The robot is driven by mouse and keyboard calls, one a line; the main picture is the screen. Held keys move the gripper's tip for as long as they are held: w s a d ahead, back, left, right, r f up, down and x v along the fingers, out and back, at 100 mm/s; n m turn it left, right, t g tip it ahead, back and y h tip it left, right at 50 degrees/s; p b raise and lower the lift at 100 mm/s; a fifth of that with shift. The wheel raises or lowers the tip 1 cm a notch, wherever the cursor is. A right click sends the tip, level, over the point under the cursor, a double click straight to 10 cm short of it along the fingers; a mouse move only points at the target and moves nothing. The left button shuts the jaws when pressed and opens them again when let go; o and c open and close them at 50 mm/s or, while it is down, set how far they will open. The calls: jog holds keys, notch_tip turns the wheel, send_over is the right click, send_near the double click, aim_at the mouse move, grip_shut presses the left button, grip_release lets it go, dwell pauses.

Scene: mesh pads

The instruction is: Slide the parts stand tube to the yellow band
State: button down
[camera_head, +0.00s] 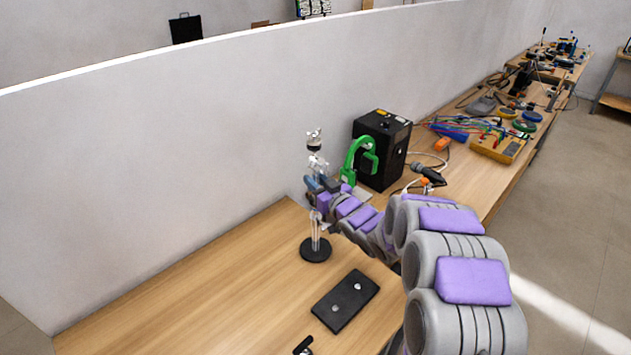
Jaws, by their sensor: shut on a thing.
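The parts stand (316,250) has a round black base on the wooden table and an upright, pale metal tube (315,230). A clamp-like head with a dark cap (314,143) is at its top. My gripper (314,187) is at the upper part of the stand, just below the head, and is shut on the tube. The fingers and the grasped part are small and partly hidden by my purple-padded arm, which reaches in from the lower right. I cannot make out a yellow band on the stand.
A black box (383,150) and a green clamp-shaped thing (357,160) stand close behind my gripper. A black plate (345,300) lies in front of the stand. A white wall (180,170) runs behind. The table's left part is clear. Cables and instruments fill the far bench.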

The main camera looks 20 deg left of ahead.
jog(key=shift+r+p, duration=0.8)
jog(key=shift+r, duration=0.55)
jog(key=c, duration=1.1)
grip_release()
jog(key=shift+f, duration=0.1)
jog(key=shift+o, duration=0.2)
jog(key=p+v, duration=0.1)
jog(key=v, duration=1.6)
jog(key=shift+d+f, duration=0.15)
